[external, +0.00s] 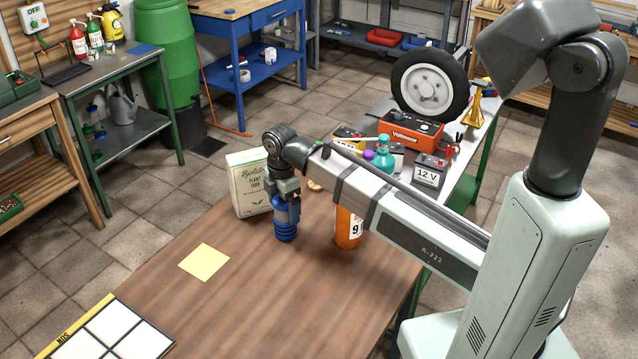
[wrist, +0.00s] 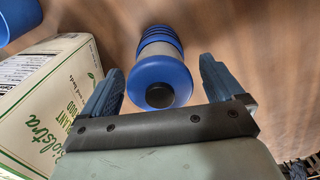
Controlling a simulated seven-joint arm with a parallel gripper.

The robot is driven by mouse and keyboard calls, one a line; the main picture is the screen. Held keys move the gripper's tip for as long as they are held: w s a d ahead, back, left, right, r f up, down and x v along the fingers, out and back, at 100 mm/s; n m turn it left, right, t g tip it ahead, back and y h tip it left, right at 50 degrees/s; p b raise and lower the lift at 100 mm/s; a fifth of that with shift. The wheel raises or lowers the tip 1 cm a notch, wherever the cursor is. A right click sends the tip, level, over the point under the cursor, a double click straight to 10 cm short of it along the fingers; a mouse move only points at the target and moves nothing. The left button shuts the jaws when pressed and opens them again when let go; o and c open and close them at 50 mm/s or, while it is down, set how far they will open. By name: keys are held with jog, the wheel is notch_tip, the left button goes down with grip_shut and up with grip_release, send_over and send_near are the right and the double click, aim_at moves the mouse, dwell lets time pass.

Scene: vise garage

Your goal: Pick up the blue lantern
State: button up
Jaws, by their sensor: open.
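The blue lantern (external: 286,232) stands on the brown wooden table, directly below my gripper (external: 285,203) in the external view. The gripper partly hides its upper part there. In the wrist view the lantern (wrist: 160,72) shows a blue round cap with a dark knob, a pale middle and a ribbed blue end. In that view my gripper (wrist: 161,67) is open, with one blue-grey finger on each side of the lantern. I see gaps between the fingers and the lantern, and nothing is held.
A plant food box (external: 248,183) stands close to the left of the lantern. An orange cylinder (external: 348,226) marked 9 stands to the right, partly behind my arm. A yellow note (external: 204,262) lies at front left. A blue object (wrist: 16,18) sits at the wrist view's upper left.

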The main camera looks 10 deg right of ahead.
jog(key=shift+f, duration=0.7)
jog(key=shift+c, duration=0.2)
jog(key=c, duration=1.3)
jog(key=shift+o, duration=0.2)
jog(key=shift+r, duration=0.2)
